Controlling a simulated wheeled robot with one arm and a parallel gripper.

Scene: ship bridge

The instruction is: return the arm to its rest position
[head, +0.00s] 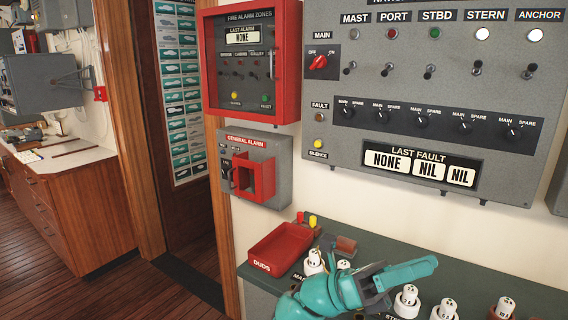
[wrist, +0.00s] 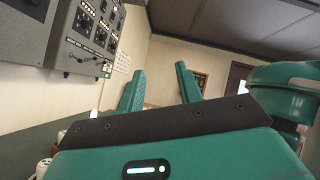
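My gripper (head: 412,276) is teal and sits low over the dark green counter (head: 455,262) at the bottom of the head view, pointing right. In the wrist view its two teal fingers (wrist: 160,72) stand apart with nothing between them, so it is open and empty. My teal wrist and forearm lie to the left of the fingers in the head view. The gripper covers part of the counter and some of the things there. I cannot tell the exact gap between gripper and counter.
White numbered pieces (head: 406,301) stand close around my gripper. A red DUDS tray (head: 268,262) lies left on the counter. The grey switch panel (head: 440,70), red fire alarm box (head: 208,60) and general alarm box (head: 278,150) are on the wall. Open wooden floor (head: 120,297) lies left.

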